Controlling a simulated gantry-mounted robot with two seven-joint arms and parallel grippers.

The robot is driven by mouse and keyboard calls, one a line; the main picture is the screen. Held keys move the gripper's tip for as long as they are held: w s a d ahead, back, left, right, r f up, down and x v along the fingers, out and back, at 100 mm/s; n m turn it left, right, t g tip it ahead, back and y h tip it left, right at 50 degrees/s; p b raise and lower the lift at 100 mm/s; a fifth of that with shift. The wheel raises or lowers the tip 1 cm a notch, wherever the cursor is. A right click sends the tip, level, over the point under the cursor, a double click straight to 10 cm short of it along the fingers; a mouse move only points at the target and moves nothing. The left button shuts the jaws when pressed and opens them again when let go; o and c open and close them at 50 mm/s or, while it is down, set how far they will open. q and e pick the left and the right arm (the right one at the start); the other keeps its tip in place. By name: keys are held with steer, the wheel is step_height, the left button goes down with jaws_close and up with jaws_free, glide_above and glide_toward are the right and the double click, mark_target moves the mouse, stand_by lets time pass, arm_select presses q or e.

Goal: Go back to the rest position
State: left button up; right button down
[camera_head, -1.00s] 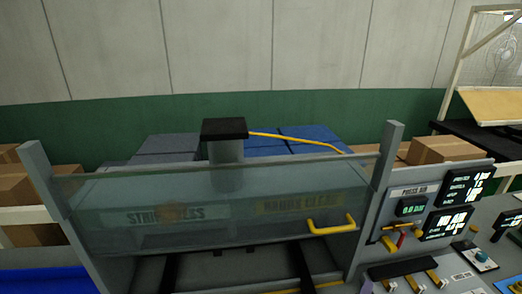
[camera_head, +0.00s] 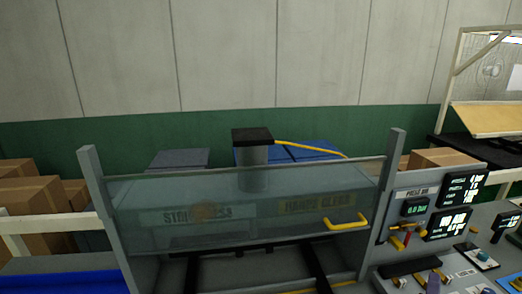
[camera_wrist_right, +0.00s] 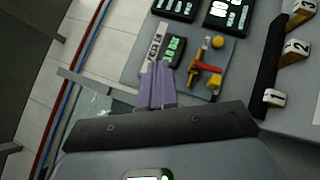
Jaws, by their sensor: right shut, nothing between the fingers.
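My left gripper is not in view.
A press with a clear guard (camera_head: 255,205) and yellow handle (camera_head: 347,222) stands left of the panel. White blocks with numbers (camera_wrist_right: 297,47) sit at the wrist view's right. Cardboard boxes (camera_head: 40,205) and a blue surface (camera_head: 65,282) lie at the left.

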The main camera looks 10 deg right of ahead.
steer(key=s+d+r+n+t, duration=0.1)
steer(key=d+r+n+t, duration=0.15)
steer(key=d+r, duration=0.4)
steer(key=d+r+n+t, duration=0.2)
steer(key=d+r+n, duration=0.15)
steer(key=r, duration=0.65)
steer(key=s+a+f+m+g+y, duration=0.2)
steer(key=a+f+m+g+y, duration=0.15)
steer(key=a+f, duration=0.6)
steer(key=s+a+f+m+g+y, duration=0.2)
steer(key=a+f+m+g+y, duration=0.25)
steer(key=f, duration=0.75)
steer(key=s+a+f+m+g+y, duration=0.15)
steer(key=s+a+f+g, duration=0.25)
steer(key=s+a, duration=0.45)
steer(key=s+a+f+m+g+y, duration=0.1)
steer(key=s+a+f+m+g, duration=0.3)
steer(key=s, duration=0.8)
steer(key=s+a+f+m+y, duration=0.2)
steer(key=a+m+y, duration=0.25)
steer(key=a, duration=1.15)
step_height(320, 180, up, 20)
steer(key=p, duration=2)
steer(key=shift+n+g, duration=0.35)
steer(key=shift+n, duration=0.05)
